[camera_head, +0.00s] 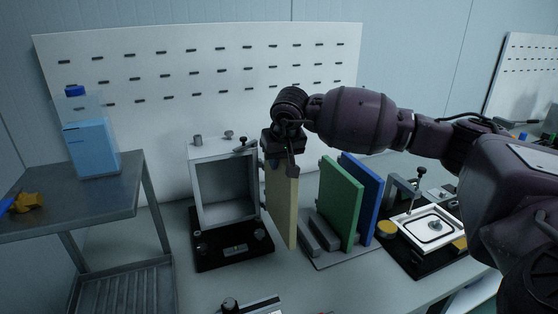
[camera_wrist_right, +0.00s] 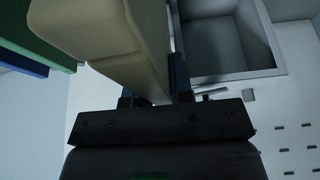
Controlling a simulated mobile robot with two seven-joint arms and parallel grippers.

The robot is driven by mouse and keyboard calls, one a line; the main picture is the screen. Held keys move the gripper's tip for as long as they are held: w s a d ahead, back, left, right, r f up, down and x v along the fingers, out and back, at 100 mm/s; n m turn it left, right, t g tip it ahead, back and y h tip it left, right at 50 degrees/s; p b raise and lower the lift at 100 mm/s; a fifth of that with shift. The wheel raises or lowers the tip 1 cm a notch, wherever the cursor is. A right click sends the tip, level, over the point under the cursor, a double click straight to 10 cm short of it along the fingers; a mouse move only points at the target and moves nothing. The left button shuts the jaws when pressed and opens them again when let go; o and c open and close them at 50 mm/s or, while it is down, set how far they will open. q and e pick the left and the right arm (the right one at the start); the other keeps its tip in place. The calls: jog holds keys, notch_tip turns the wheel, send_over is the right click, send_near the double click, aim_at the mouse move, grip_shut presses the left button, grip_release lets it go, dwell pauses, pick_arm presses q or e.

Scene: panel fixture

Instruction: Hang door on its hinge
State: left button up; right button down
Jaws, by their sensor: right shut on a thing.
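A cream-yellow door panel (camera_head: 282,205) hangs upright from my right gripper (camera_head: 284,163), which is shut on its upper edge. The right wrist view shows the panel (camera_wrist_right: 120,45) close up between the fingers (camera_wrist_right: 158,92). An open grey box frame (camera_head: 222,187) stands on a black base (camera_head: 232,246) just left of the panel. The panel is beside its right side; whether they touch I cannot tell. The box opening also shows in the right wrist view (camera_wrist_right: 222,45). Hinge details are too small to make out. My left gripper is not in view.
A green panel (camera_head: 340,203) and a blue panel (camera_head: 364,197) stand in a grey rack right of the held panel. A black-based fixture (camera_head: 428,228) lies farther right. A metal cart (camera_head: 75,205) with a blue container (camera_head: 92,147) stands at left. A slotted white board is behind.

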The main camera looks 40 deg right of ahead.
aim_at(279, 172)
jog(key=shift+f+b, duration=0.35)
jog(key=shift+f, duration=0.2)
jog(key=shift+f+b, duration=0.3)
jog(key=shift+f, duration=0.15)
dwell(0.3)
jog(key=shift+f, duration=0.35)
jog(key=shift+f+b, duration=0.35)
jog(key=shift+b, duration=0.05)
jog(key=c, duration=0.9)
grip_release()
